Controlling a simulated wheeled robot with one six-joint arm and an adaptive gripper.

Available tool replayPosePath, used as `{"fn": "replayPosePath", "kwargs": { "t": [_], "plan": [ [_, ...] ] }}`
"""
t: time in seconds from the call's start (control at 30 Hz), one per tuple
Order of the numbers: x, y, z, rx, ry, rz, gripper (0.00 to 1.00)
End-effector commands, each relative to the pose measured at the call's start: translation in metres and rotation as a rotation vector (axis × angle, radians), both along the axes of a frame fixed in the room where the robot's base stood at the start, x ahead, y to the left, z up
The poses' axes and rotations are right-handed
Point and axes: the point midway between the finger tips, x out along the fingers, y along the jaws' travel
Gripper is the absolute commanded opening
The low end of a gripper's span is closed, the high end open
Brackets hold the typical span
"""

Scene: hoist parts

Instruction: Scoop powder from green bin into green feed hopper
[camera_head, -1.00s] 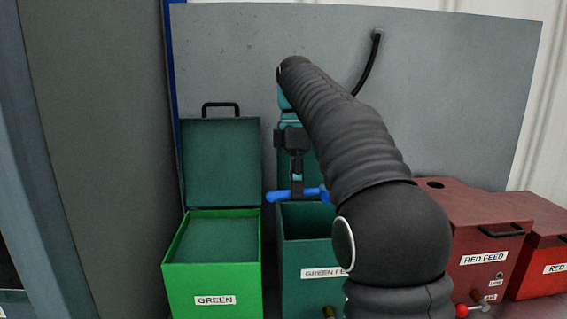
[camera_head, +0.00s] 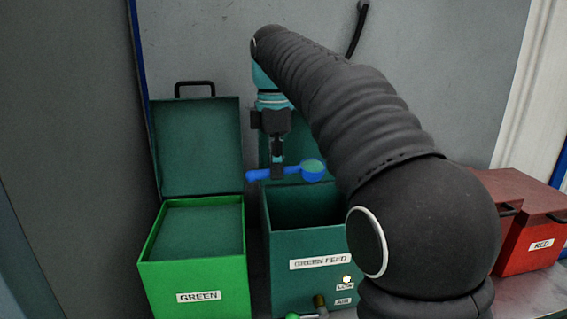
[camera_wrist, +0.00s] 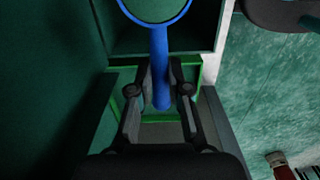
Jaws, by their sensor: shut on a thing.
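The green bin (camera_head: 195,284) stands open at left, its lid (camera_head: 197,145) upright behind and flat green powder (camera_head: 200,228) inside. The green feed hopper (camera_head: 306,268) stands right of it, also open, with a dark interior. My gripper (camera_head: 277,172) is shut on the handle of a blue scoop (camera_head: 258,175), above the hopper's back rim. The scoop's round bowl (camera_head: 313,168) points right and shows green inside. In the wrist view my gripper (camera_wrist: 160,95) grips the blue handle (camera_wrist: 158,60). The bowl (camera_wrist: 157,8) is cut off at the top and also looks green inside.
Red boxes (camera_head: 530,246), one labelled RED, stand at right behind my arm. A grey panel (camera_head: 200,40) rises behind the bins. A green knob (camera_head: 292,316) sits low at the hopper's front. My arm hides the hopper's right side.

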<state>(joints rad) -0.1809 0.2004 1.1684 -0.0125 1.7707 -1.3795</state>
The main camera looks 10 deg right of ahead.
Motion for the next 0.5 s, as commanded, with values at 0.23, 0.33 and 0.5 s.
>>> {"fn": "replayPosePath", "kwargs": {
  "t": [0.23,0.33,0.5],
  "plan": [
    [-0.0014,-0.003,-0.0034,0.0,-0.125,-0.004,0.0],
    [-0.0004,-0.0031,-0.0063,0.0,-0.142,-0.005,0.0],
    [-0.0007,-0.0032,-0.0065,0.001,-0.176,-0.005,0.0]
  ]
}}
